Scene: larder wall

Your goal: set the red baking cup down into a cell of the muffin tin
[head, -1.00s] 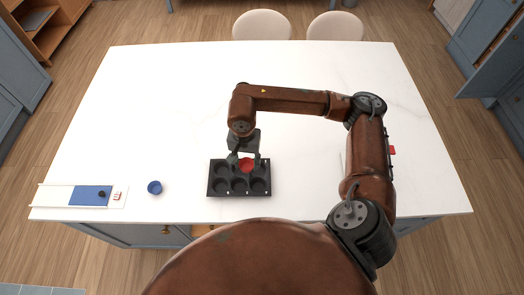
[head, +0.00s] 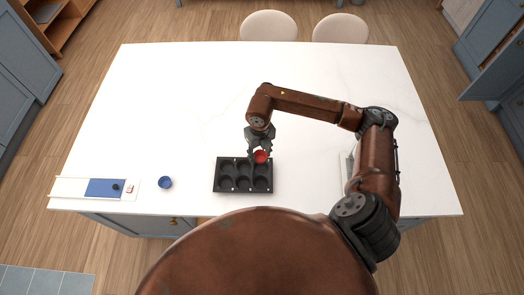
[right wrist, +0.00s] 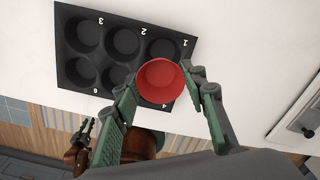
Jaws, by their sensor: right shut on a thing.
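The red baking cup (head: 261,157) is held between the fingers of my right gripper (head: 259,149), which is shut on it. In the right wrist view the cup (right wrist: 160,82) is between the two green-padded fingers, its open mouth facing the camera. The dark muffin tin (head: 243,192) lies on the white counter. In the head view the cup overlaps its far right corner; its exact height is unclear. In the right wrist view the cup hides part of the tin (right wrist: 62,48) near the label 4. A dark two-pronged shape at lower left there may be my left gripper (right wrist: 86,133).
A blue cup (head: 165,183) stands on the counter left of the tin. Further left lies a white board with a blue panel (head: 104,187). A pale flat thing (head: 349,165) is partly hidden by my right arm. The counter beyond the tin is clear.

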